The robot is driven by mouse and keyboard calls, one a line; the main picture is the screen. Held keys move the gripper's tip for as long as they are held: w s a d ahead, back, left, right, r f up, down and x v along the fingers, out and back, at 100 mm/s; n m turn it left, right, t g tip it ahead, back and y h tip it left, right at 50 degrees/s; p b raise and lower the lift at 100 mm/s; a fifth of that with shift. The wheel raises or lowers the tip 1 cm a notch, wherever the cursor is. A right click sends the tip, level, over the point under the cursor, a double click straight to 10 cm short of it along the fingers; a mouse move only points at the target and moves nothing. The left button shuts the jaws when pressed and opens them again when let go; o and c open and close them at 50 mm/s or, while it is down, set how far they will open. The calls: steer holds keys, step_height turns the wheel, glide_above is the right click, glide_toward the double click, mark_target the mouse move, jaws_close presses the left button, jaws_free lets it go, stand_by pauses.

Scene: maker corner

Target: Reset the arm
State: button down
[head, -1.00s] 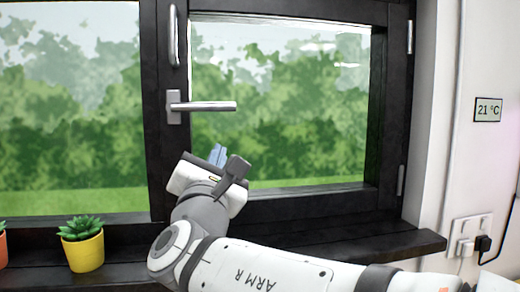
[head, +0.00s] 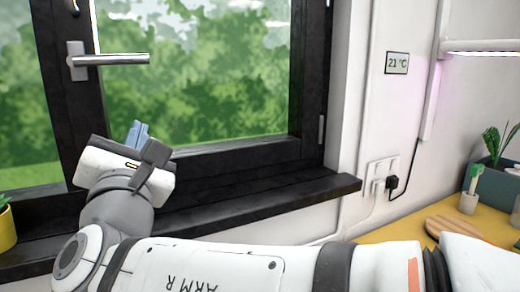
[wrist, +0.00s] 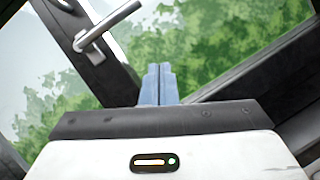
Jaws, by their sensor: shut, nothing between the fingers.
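My gripper (head: 138,133) is raised in front of the window, below the silver window handle (head: 108,60). Its blue fingers are together with nothing between them. In the wrist view the two fingers (wrist: 158,84) stand side by side, touching, with the handle (wrist: 108,25) beyond them at the upper left. The fingers look apart from the handle. My white arm stretches from the lower right to the gripper in the head view.
A socket with a black plug (head: 392,182) is on the wall. At right, a yellow worktop (head: 385,228) holds a wooden board (head: 452,229) and a planter (head: 492,180).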

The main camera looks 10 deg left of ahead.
steer(key=w+d+f+m+g+h+p, duration=0.2)
steer(key=w+d+f+m+h, duration=0.15)
steer(key=d, duration=0.35)
steer(key=w+d+f+m+g+h+p, duration=0.1)
steer(key=w+d+f+m+g+h, duration=0.1)
steer(key=w+d+m+h, duration=0.35)
steer(key=w+d+f+m+g+h+p, duration=0.1)
steer(key=w+d+f+m+h+p, duration=0.15)
steer(key=d, duration=0.65)
steer(key=s+d+f+m+g+h+p, duration=0.1)
steer(key=s+d+f+m+g+p, duration=0.15)
steer(key=d+f+m+g, duration=0.45)
steer(key=s+d+f+m+g+h+p, duration=0.1)
steer(key=s+d+f+m+g+p, duration=0.2)
steer(key=d, duration=0.7)
steer(key=s+d+f+m+g+y+p, duration=0.2)
steer(key=s+f+m+g+y+p, duration=0.1)
steer(key=s+m, duration=0.6)
steer(key=f+m+y, duration=0.1)
steer(key=m+y, duration=0.1)
steer(key=m, duration=0.1)
steer(key=shift+s, duration=0.4)
steer(key=c, duration=2.1)
jaws_free()
steer(key=shift+m, duration=0.25)
